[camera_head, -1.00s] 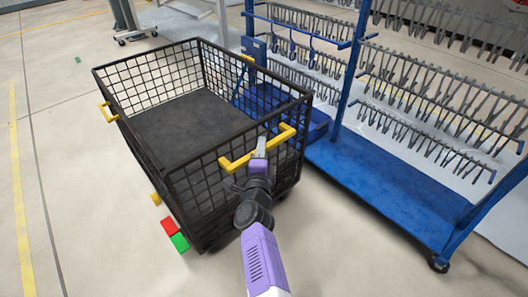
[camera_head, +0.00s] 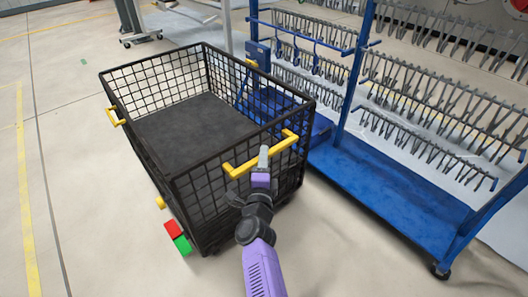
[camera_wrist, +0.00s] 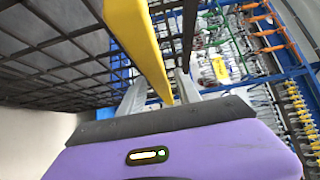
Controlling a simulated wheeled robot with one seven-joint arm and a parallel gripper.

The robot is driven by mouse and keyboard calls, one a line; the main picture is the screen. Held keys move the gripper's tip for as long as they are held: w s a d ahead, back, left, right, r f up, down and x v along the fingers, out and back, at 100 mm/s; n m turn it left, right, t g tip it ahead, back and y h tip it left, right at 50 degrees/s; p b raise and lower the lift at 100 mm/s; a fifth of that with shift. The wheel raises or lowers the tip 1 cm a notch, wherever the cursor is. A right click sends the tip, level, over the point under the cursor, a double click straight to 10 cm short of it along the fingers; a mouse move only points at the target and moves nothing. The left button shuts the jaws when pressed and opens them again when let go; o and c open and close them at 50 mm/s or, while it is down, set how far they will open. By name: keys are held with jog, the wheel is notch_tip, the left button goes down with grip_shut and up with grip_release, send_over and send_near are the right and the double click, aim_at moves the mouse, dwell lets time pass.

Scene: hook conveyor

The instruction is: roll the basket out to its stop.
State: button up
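The basket (camera_head: 236,201) is a black wire-mesh cart with a dark flat floor and looks empty. A yellow bar handle (camera_head: 240,170) is on its near side; another yellow handle (camera_head: 115,116) is on its left side. My gripper (camera_head: 264,155) is at the near handle, its grey fingers crossing the bar right of its middle. In the wrist view the yellow bar (camera_wrist: 139,38) runs down between my two grey fingers (camera_wrist: 160,92), which stand apart. Whether both fingers press on the bar is not clear. The stop cannot be made out.
A blue wheeled rack (camera_head: 385,190) with rows of grey hooks stands close at the basket's right. Red (camera_head: 172,229) and green (camera_head: 182,244) blocks show at the basket's lower left. Open floor (camera_head: 75,170) with a yellow line (camera_head: 25,200) lies left.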

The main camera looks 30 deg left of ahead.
jog(key=p+v, duration=0.2)
jog(key=v, duration=0.3)
jog(key=shift+s+d+p, duration=0.1)
jog(key=shift+s+p, duration=0.25)
jog(key=shift+p, duration=0.05)
